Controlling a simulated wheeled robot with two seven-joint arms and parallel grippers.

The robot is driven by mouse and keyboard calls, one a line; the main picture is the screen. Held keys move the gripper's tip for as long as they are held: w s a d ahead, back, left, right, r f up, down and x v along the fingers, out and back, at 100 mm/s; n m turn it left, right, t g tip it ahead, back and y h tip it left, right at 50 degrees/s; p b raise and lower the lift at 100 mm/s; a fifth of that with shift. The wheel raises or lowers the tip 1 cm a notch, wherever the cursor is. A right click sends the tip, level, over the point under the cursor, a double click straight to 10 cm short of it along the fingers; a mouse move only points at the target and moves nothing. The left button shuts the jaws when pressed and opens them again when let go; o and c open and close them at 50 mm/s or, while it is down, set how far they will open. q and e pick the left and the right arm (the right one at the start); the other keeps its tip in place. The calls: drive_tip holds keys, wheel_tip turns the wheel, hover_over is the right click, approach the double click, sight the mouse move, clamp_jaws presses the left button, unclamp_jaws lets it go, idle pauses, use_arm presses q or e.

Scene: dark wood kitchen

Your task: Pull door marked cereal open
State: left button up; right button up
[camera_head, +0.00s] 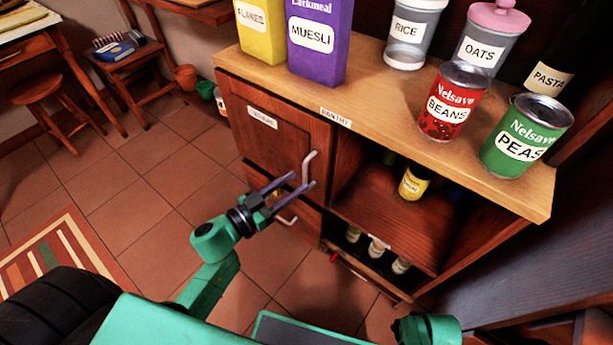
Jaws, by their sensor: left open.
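The cabinet door (268,128) is dark wood with a small white label (262,117) at its top; the label's text is too small to read surely. It looks closed. Its pale metal handle (309,168) is upright on the door's right side. My left gripper (302,181) is open, with its two dark fingers pointing right, close to the lower part of the handle. I cannot tell whether they touch it. My right gripper is not in view; only a green part of what looks like my right arm shows at the bottom.
A lower handle (287,218) sits beneath the door. Open shelves with bottles (377,246) and a yellow jar (413,184) lie to the right. The counter (390,107) holds a muesli box (316,40), beans can (448,102) and peas can (522,137). Tiled floor (150,185) is free at left.

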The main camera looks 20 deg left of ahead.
sight(305, 176)
use_arm(q)
drive_tip(key=x, duration=0.4)
drive_tip(key=shift+w+d, duration=0.1)
drive_tip(key=shift+w, duration=0.05)
clamp_jaws()
idle(1.2)
